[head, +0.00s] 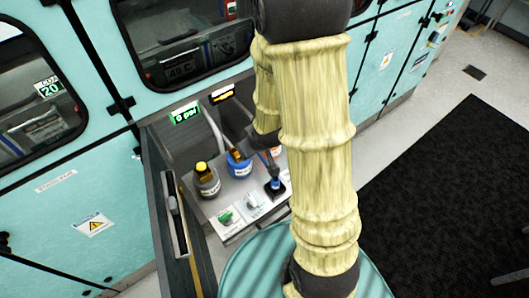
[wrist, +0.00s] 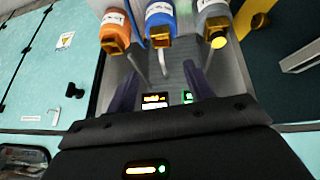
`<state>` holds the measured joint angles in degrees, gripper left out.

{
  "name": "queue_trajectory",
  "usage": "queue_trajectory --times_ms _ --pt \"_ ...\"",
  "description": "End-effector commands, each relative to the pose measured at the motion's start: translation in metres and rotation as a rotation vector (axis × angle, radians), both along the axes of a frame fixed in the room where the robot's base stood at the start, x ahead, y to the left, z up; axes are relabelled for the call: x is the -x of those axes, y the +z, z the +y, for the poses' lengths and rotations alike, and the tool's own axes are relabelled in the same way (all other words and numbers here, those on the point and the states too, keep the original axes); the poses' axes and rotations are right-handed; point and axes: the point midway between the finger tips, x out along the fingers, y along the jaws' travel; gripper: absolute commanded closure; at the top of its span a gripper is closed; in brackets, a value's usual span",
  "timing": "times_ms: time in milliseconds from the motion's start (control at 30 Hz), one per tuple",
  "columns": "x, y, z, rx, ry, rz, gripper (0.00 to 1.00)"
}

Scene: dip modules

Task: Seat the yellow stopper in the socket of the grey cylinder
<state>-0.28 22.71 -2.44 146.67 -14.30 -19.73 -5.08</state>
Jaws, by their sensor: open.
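The grey cylinder (head: 208,185) stands at the left of a row of cylinders in the head view. The yellow stopper (head: 201,167) shows at its dark top; I cannot tell how deep it sits. In the wrist view the grey cylinder (wrist: 214,14) is at the upper right, with the yellow stopper (wrist: 219,42) at its near end. My gripper (wrist: 161,78) is open, its two dark fingers apart with nothing seen held between them. It is apart from the stopper, which lies beyond and right of the fingers in the wrist view.
A blue cylinder (head: 238,168) stands beside the grey one. An orange cylinder (wrist: 115,27) is at the other end of the row. A panel with a green knob (head: 226,216) lies in front. An open door (head: 166,200) stands at the left.

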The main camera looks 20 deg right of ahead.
Motion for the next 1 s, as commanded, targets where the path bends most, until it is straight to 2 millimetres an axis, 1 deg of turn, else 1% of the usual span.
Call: queue_trajectory --times_ms 33,167,200,300,400,533,1000 --pt "0.007 0.015 -0.003 0.003 -0.04 0.023 0.47" --pt "0.035 0.042 -0.008 -0.007 -0.15 0.119 0.47" --pt "0.045 0.05 -0.008 -0.014 -0.18 0.15 0.47" --pt "0.069 0.068 -0.006 -0.037 -0.246 0.219 0.47" --pt "0.086 0.079 -0.003 -0.056 -0.286 0.269 0.47" --pt "0.094 0.083 -0.002 -0.065 -0.304 0.296 0.47" --pt "0.094 0.082 -0.002 -0.064 -0.301 0.296 0.47"
